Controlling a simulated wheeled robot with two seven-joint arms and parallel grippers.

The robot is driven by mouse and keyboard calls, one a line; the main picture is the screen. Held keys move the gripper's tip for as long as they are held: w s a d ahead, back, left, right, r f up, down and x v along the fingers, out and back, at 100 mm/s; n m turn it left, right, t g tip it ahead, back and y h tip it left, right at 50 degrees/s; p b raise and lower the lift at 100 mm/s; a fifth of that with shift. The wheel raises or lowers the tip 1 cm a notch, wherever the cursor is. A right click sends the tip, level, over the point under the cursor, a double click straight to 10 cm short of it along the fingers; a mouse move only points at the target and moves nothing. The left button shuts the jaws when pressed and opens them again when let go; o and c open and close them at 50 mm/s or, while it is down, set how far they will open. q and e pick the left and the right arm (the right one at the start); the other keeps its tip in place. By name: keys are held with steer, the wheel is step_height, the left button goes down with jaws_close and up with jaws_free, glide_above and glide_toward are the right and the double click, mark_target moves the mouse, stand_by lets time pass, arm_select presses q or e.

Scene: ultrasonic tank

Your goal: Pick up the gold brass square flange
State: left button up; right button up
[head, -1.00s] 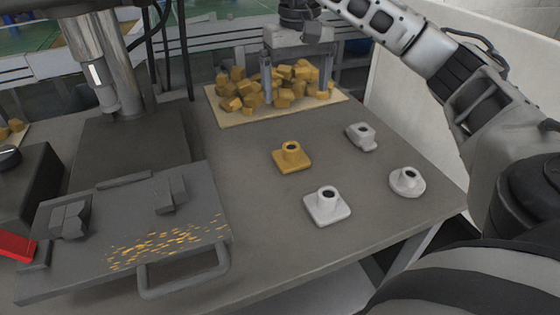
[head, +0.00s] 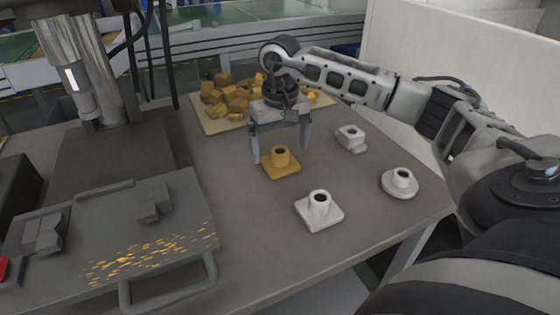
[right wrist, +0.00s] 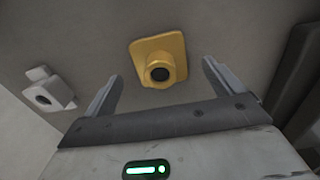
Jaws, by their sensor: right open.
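The gold brass square flange (head: 281,168) stands on the grey table, its square base down and its round hub up. It also shows in the right wrist view (right wrist: 158,60), just ahead of the fingers and between their lines. My right gripper (head: 280,150) is open and empty, just behind and above the flange, with its fingers pointing down. Its two fingers also show in the right wrist view (right wrist: 160,85), spread wide with nothing between them. Whether the fingertips reach down beside the hub is hard to tell. My left gripper is not in view.
A white square flange (head: 319,211), a white round flange (head: 399,182) and another white fitting (head: 350,139) stand nearby on the table (head: 245,235). Several gold blocks lie on a board (head: 220,128) behind my gripper. A drill-press-like machine with a grey plate (head: 165,240) stands left.

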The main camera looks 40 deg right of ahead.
mark_target(276, 166)
steer(key=shift+f, duration=1.45)
steer(key=c, duration=1.2)
steer(key=shift+r, duration=0.15)
steer(key=c, duration=0.4)
